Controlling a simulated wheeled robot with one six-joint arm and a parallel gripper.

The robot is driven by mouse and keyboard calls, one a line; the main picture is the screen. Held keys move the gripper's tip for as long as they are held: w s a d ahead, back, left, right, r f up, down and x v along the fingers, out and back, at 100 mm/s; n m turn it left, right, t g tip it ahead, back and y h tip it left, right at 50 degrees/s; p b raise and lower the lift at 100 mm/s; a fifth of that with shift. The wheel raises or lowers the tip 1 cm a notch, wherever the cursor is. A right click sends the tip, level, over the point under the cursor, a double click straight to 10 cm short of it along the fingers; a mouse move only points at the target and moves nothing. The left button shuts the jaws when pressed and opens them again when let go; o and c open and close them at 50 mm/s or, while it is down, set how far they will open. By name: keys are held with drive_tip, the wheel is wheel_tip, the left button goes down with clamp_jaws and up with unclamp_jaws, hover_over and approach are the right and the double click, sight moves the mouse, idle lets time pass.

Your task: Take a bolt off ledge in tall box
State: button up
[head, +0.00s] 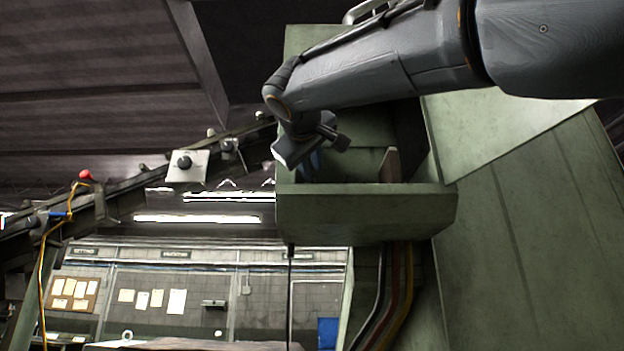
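The tall box (365,214) is green and open at the front, high up at the centre of the head view. Its front wall hides its floor and much of the inside. My gripper (310,162) hangs down at the left part of the opening, behind the front wall. Its fingertips are hidden or too dark to make out, so I cannot tell whether it is open or shut. I cannot make out a bolt or the ledge from here. A small tan upright piece (390,165) shows inside the box at the right.
A sloping dark rail (130,203) with a knobbed box (187,166) and a red button (85,174) runs up to the box from the left. A large green panel (530,220) stands at the right. Cables (385,295) hang below the box.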

sight(313, 181)
drive_tip(key=shift+w+d+p, duration=0.15)
drive_tip(key=shift+w+p, duration=0.8)
drive_tip(key=shift+w, duration=1)
clamp_jaws()
drive_tip(key=shift+r, duration=0.1)
